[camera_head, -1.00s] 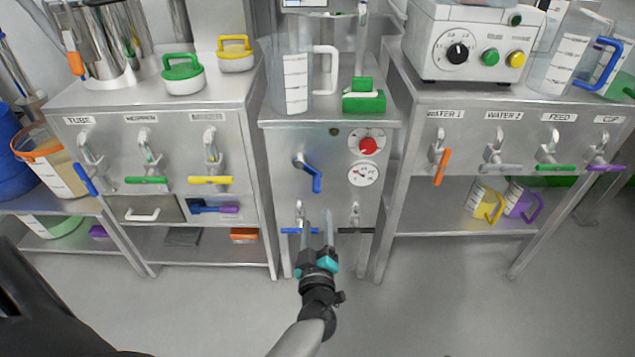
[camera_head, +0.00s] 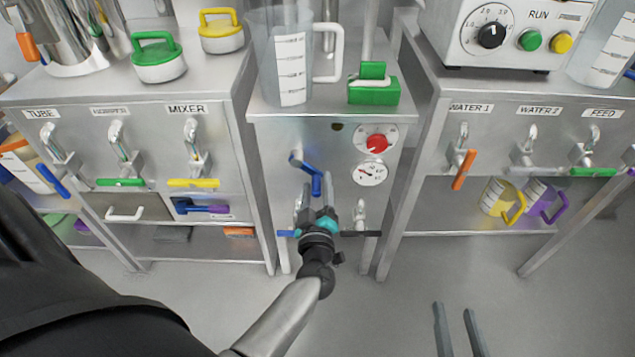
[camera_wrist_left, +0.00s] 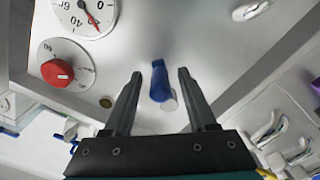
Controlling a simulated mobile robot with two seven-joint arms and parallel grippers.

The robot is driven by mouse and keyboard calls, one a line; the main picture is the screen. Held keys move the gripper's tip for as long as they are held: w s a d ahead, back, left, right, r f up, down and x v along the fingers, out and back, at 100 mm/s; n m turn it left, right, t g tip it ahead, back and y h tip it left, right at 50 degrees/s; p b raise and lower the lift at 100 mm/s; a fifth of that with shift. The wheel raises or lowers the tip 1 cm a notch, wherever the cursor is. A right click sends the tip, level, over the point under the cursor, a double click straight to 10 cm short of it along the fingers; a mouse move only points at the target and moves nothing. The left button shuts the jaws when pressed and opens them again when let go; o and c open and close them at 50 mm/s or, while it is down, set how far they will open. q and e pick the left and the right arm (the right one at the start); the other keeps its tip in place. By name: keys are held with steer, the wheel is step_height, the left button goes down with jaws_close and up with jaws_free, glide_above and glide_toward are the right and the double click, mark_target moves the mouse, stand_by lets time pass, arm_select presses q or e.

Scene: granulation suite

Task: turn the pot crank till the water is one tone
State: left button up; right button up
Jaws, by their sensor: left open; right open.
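The blue pot crank (camera_head: 303,163) sticks out of the front panel of the middle steel cabinet. My left gripper (camera_head: 316,186) is open just in front of it, its fingertips near the crank's lower end. In the left wrist view, the blue crank handle (camera_wrist_left: 159,84) stands between the two spread fingers of my left gripper (camera_wrist_left: 158,78), with gaps on both sides. My right gripper (camera_head: 455,308) shows only as two parted fingers low in the head view, over bare floor. I cannot see any water inside the pot.
A red knob (camera_head: 376,143) and a round gauge (camera_head: 369,174) sit right of the crank. Blue and black valve levers (camera_head: 362,233) flank my left wrist below. A clear jug (camera_head: 290,75) and a green block (camera_head: 374,92) stand on top. The floor in front is clear.

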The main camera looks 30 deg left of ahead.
arm_select(q)
jaws_close()
stand_by(0.4)
stand_by(1.0)
